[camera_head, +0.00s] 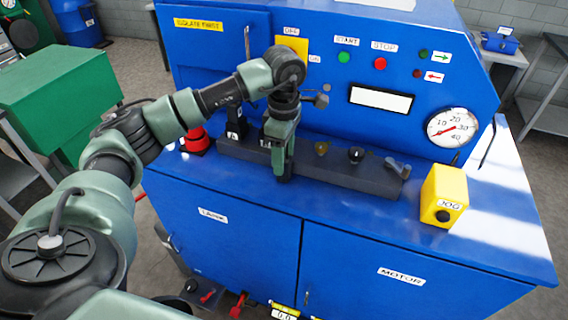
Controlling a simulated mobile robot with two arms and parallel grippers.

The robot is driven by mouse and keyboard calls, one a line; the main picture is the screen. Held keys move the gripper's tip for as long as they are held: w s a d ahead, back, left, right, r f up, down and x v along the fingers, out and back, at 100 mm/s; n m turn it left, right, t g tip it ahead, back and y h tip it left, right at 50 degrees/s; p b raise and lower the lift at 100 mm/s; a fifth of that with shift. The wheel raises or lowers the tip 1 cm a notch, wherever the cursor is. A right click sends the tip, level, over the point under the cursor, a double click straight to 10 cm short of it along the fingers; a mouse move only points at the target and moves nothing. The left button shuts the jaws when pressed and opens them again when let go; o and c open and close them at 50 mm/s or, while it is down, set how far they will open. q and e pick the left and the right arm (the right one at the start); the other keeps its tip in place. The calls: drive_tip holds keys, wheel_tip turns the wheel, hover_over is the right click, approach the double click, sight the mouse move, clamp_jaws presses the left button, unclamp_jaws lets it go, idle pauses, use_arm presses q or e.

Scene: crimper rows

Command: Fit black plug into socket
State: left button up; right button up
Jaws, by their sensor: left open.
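My left gripper (284,172) points down over the dark bar (335,174) on the blue machine's ledge. It is open, seen nearly edge-on, and hides part of the bar behind it. I cannot tell what, if anything, is between its fingers. A black upright piece with a white label (236,124) is left of the gripper. I cannot tell which piece is the plug or the socket. My right gripper is not in view.
A red piece (196,140) sits at the ledge's left. A yellow JOG box (444,196) stands at the right, below a round gauge (452,127). The panel with START and STOP buttons rises behind the bar. The ledge in front of the bar is clear.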

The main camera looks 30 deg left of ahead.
use_arm(q)
drive_tip(key=shift+w+f, duration=0.1)
clamp_jaws()
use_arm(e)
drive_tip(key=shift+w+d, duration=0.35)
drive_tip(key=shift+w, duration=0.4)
